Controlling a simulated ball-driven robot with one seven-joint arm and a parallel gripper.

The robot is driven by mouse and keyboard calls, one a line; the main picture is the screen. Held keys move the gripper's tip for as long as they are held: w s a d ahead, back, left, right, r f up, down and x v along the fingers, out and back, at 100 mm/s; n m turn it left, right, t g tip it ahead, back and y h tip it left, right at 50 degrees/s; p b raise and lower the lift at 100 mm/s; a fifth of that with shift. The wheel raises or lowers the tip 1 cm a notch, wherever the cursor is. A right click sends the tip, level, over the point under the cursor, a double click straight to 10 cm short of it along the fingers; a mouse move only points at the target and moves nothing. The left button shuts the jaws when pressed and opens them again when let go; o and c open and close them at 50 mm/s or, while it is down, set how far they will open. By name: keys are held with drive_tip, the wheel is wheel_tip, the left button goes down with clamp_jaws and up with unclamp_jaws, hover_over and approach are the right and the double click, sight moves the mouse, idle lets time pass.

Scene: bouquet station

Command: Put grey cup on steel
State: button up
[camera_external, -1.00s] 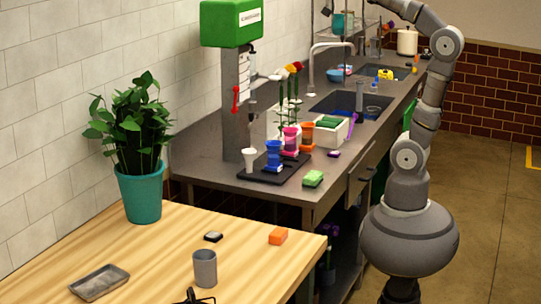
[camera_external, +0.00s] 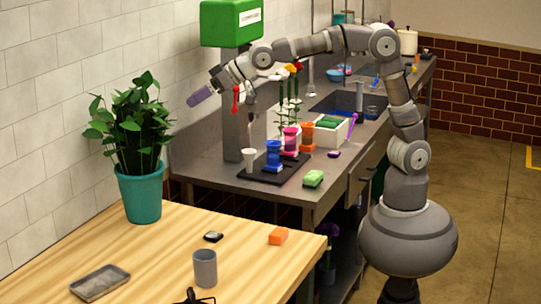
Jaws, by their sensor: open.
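The grey cup (camera_external: 205,268) stands upright on the wooden table (camera_external: 150,250), near its front. A shallow grey metal tray (camera_external: 100,283) lies to its left on the same table. The grey steel counter (camera_external: 325,180) is behind the table. My gripper (camera_external: 201,95) is raised at the left end of my outstretched arm, high above the table and well apart from the cup. It is open; the fingers are small, and their gap is hard to make out.
A plant in a teal pot (camera_external: 141,193) stands at the table's back left. An orange block (camera_external: 278,236) and a small dark item (camera_external: 213,237) lie on the table.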

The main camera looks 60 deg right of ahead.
drive_tip(key=s+a+f+n+g, duration=0.1)
drive_tip(key=s+a+f, duration=0.3)
drive_tip(key=a+f, duration=0.35)
drive_tip(key=s+a+f+n+g, duration=0.1)
drive_tip(key=s+a+f+n, duration=0.1)
drive_tip(key=s+a+f, duration=0.45)
drive_tip(key=n+g+y, duration=0.1)
drive_tip(key=n+g, duration=0.1)
approach(195, 266)
drive_tip(key=f, duration=0.1)
drive_tip(key=b+x, duration=0.1)
drive_tip(key=x, duration=0.1)
drive_tip(key=b+x, duration=0.1)
drive_tip(key=x, duration=0.2)
drive_tip(key=b+x, duration=0.1)
drive_tip(key=x, duration=0.2)
drive_tip(key=shift+w+d, duration=0.35)
drive_tip(key=c, duration=1.2)
drive_tip(key=shift+c, duration=0.2)
drive_tip(key=shift+r, duration=0.15)
